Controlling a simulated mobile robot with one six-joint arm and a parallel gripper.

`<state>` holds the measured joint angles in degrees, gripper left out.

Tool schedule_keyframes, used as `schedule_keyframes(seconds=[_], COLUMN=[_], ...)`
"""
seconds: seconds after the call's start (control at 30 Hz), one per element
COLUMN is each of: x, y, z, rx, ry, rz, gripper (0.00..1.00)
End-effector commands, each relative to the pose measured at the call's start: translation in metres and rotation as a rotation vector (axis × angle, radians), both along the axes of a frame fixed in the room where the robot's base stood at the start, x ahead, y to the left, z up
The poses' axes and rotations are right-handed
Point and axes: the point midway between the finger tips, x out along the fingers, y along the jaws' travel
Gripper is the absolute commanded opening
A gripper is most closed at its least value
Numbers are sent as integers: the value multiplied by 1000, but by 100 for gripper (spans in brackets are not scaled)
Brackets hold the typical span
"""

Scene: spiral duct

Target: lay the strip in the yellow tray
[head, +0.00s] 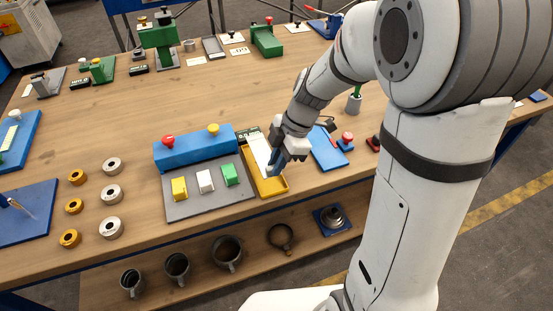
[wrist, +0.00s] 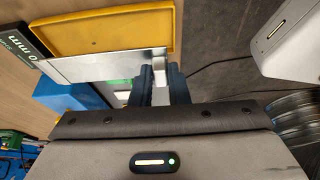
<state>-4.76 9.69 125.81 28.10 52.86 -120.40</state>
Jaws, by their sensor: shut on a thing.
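The strip (head: 259,150) is a long, flat, pale metal piece. In the wrist view the strip (wrist: 90,70) runs left from between my fingertips and overlaps one long side of the yellow tray. My gripper (head: 279,162) is shut on one end of it, over the tray area; the fingers also show in the wrist view (wrist: 160,72). The yellow tray (head: 274,187) is shallow and sits on the bench right of the grey plate. In the wrist view the tray (wrist: 118,25) looks empty where visible. I cannot tell whether the strip touches it.
A blue block with red and yellow knobs (head: 195,149) and a grey plate with coloured blocks (head: 205,205) stand left of the tray. A blue board (head: 328,148) lies to the right. A black label (wrist: 22,45) is beside the tray. The bench's front edge is close.

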Motion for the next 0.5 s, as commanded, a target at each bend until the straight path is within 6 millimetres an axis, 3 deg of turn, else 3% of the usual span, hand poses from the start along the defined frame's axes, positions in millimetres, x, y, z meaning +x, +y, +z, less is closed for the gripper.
schedule_keyframes(seconds=[0.5], x=[0], y=[-1], z=[-54], rx=[-1], ry=[-1], rz=[-3], gripper=[0])
